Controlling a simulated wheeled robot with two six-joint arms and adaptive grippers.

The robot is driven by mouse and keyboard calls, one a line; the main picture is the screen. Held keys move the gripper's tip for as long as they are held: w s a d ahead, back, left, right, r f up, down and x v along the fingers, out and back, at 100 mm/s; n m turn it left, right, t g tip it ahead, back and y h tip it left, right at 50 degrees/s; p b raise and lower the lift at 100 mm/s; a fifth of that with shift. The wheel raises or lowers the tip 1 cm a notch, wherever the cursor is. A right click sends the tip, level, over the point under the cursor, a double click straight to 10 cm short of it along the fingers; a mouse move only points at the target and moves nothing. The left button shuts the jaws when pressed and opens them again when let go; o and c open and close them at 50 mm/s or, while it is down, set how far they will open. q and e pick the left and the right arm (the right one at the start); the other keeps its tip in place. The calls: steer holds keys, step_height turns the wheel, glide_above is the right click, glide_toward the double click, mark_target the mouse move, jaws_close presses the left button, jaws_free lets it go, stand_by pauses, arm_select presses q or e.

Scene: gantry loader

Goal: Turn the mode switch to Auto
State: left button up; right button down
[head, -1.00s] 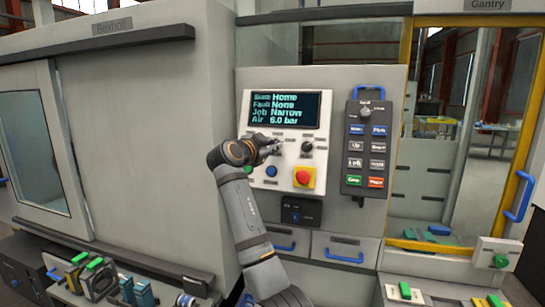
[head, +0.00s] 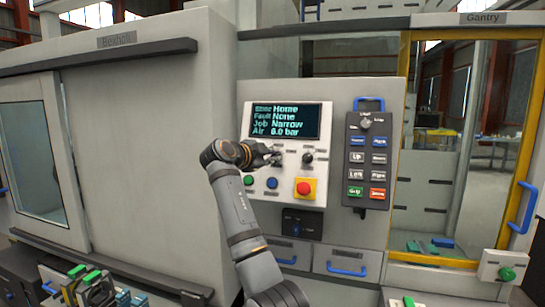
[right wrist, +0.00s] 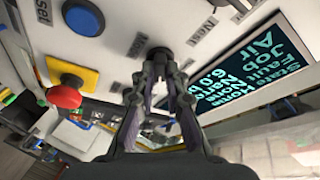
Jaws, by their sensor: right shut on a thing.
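The white control panel (head: 256,118) faces me with a dark screen (head: 284,120) reading Home, None, Narrow and 6.0 bar. My right gripper (head: 272,156) is at the left of its two dark knobs and mostly hides that knob. In the right wrist view, my right gripper (right wrist: 160,75) has its fingers closed around a black knob (right wrist: 158,52), which seems to be the mode switch. Its pointer is hidden and I cannot read its setting. The other knob (head: 307,158) is to the right and untouched. My left gripper is out of view.
Below the knobs are a green button (head: 248,181), a blue button (head: 272,183) and a red emergency stop (head: 304,188) on a yellow plate. A grey pendant (head: 368,160) hangs at the right. Drawers (head: 340,262) lie below, and a yellow-framed door (head: 407,110) stands further right.

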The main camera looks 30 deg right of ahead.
steer(key=c, duration=1.4)
jaws_free()
steer(key=v, duration=1.2)
steer(key=shift+f, duration=0.1)
